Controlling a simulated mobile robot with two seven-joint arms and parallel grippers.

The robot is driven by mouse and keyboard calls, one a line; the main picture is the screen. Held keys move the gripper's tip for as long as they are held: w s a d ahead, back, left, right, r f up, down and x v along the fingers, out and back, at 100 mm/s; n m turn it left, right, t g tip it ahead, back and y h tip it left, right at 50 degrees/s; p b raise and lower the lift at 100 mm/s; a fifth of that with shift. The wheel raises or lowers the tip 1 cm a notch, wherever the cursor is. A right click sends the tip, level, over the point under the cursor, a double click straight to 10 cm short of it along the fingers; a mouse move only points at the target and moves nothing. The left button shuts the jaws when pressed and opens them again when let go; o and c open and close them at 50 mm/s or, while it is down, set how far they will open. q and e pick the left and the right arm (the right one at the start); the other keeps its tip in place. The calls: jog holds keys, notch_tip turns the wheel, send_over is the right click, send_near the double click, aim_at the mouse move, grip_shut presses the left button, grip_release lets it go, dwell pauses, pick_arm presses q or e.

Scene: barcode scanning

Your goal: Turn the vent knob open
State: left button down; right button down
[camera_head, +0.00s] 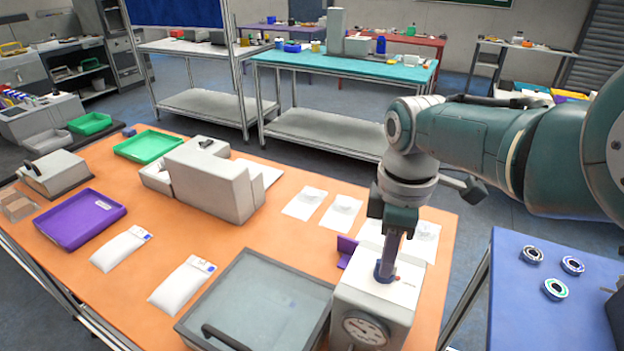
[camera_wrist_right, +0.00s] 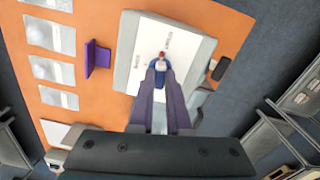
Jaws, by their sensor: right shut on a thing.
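The vent knob (camera_head: 381,273) is a small blue part with a red mark, on the white top of a grey box with a round gauge (camera_head: 365,327) on its front. My right gripper (camera_head: 386,262) points straight down from above and is shut on the knob. In the right wrist view the fingers (camera_wrist_right: 159,68) close around the knob (camera_wrist_right: 161,57), and its red end shows just past the fingertips. The fingers hide part of the knob, so its exact angle is hard to tell. My left gripper is not in view.
A grey lidded chamber (camera_head: 262,290) stands left of the gauge box. A purple bracket (camera_head: 346,251) stands close behind the box. White sheets (camera_head: 304,203), pouches (camera_head: 121,247), a purple tray (camera_head: 80,217) and a green tray (camera_head: 148,146) lie on the orange table. A blue table (camera_head: 545,260) is at right.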

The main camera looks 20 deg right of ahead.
jog(key=shift+m, duration=1.1)
jog(key=c, duration=0.9)
grip_release()
notch_tip(320, 180, up, 8)
jog(key=p, duration=0.4)
jog(key=shift+r+p, duration=0.25)
jog(key=shift+p, duration=0.05)
jog(key=shift+r, duration=0.7)
